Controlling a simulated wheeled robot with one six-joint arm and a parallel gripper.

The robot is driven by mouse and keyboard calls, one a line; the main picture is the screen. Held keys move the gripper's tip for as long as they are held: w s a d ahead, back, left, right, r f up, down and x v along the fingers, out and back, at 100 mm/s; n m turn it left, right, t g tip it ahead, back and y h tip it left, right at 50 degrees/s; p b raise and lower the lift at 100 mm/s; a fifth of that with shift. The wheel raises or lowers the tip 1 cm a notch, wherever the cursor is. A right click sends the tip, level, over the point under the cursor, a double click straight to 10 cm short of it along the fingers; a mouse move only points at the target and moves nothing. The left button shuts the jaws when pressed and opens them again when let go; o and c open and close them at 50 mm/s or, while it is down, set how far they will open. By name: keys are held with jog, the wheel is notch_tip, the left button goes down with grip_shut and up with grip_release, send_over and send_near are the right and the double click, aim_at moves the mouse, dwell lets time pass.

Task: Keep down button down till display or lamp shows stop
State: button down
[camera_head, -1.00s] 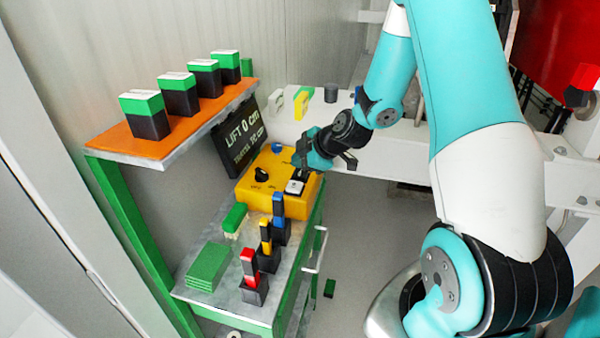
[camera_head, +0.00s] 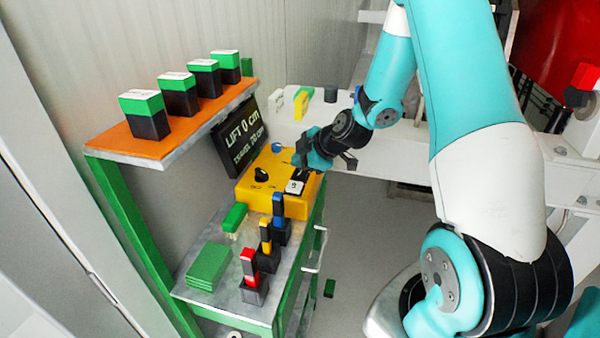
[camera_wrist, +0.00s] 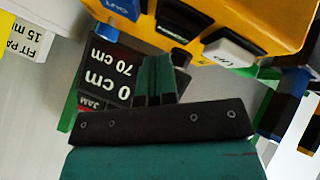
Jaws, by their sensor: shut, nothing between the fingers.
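A yellow control box (camera_head: 252,198) stands at the back of the bench, with a black knob (camera_head: 262,172), a blue button (camera_head: 277,148) and a white-topped button (camera_head: 294,187). The wrist view shows the white button (camera_wrist: 232,51) beside a black part (camera_wrist: 180,20); which one is the down button I cannot tell. The dark display (camera_head: 241,137) reads "LIFT 0 cm" and "TRAVEL 70 cm"; it shows upside down in the wrist view (camera_wrist: 112,70), with a red "JAM" field. My gripper (camera_head: 300,160) is shut and empty, over the box's far side. Whether it touches a button is unclear.
A shelf (camera_head: 150,146) with several green-and-black blocks overhangs on the left. Red, yellow and blue handles (camera_head: 248,262) in black holders and green plates (camera_head: 208,265) are on the bench in front of the box. A pale beam (camera_head: 400,160) runs behind my wrist.

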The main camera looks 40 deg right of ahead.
aim_at(300, 173)
jog(key=shift+f, duration=0.15)
jog(key=shift+f+b, duration=0.3)
jog(key=shift+b, duration=0.45)
jog(key=shift+f+b, duration=0.5)
jog(key=shift+b, duration=0.15)
dwell(0.5)
jog(key=shift+r, duration=0.1)
dwell(2.7)
jog(key=shift+r+p, duration=0.5)
jog(key=shift+r, duration=0.35)
jog(key=shift+r, duration=0.15)
jog(key=shift+r+p, duration=1.4)
jog(key=shift+r, duration=1.05)
jog(key=shift+f, duration=0.1)
